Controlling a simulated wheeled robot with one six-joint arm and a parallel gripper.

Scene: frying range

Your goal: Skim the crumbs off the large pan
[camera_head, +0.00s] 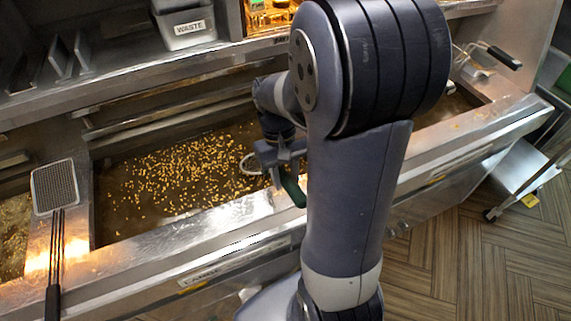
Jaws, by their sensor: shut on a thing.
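The large pan (120,228) is a wide sunken vat of brown oil, with a label on its front edge that seems to read "LARGE". Many golden crumbs (180,172) float on the oil, densest in the middle and right of the visible part. My gripper (280,160) is over the pan's front right part, shut on a tool with a green handle (293,191). A pale round rim (250,163), seemingly the skimmer's head, shows left of the gripper at the crumbs. I cannot tell how deep it sits. My arm hides the pan's right part.
A square mesh skimmer (55,187) with a black handle lies across the left divider, beside a smaller vat (14,235). A metal bin marked WASTE (188,27) stands on the back ledge. A black-handled basket (478,68) is at the far right. A metal cart (525,170) stands right.

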